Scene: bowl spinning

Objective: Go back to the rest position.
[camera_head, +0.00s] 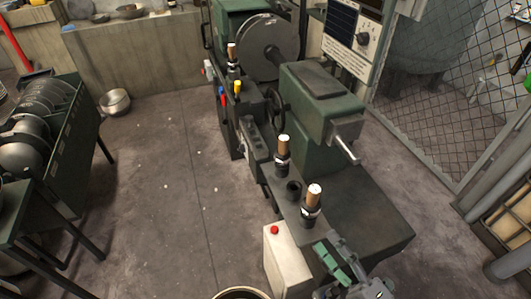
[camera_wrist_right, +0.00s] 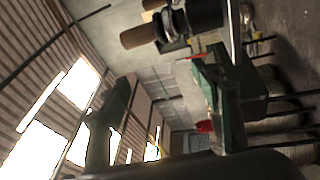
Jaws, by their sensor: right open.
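My right gripper (camera_head: 342,262) is at the bottom right of the head view, its green fingers apart and empty. It is near the front end of the green spinning lathe (camera_head: 320,92), beside the white box with a red button (camera_head: 274,230). In the right wrist view the two green fingers of my right gripper (camera_wrist_right: 165,88) also stand apart, with nothing between them. My left gripper is not in view.
Wooden-topped handles (camera_head: 314,195) stand upright on the lathe. A green rack with metal discs (camera_head: 50,100) is at the left. A metal pot (camera_head: 115,102) sits on the floor. A wire-mesh fence (camera_head: 440,95) is at the right. The middle floor is clear.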

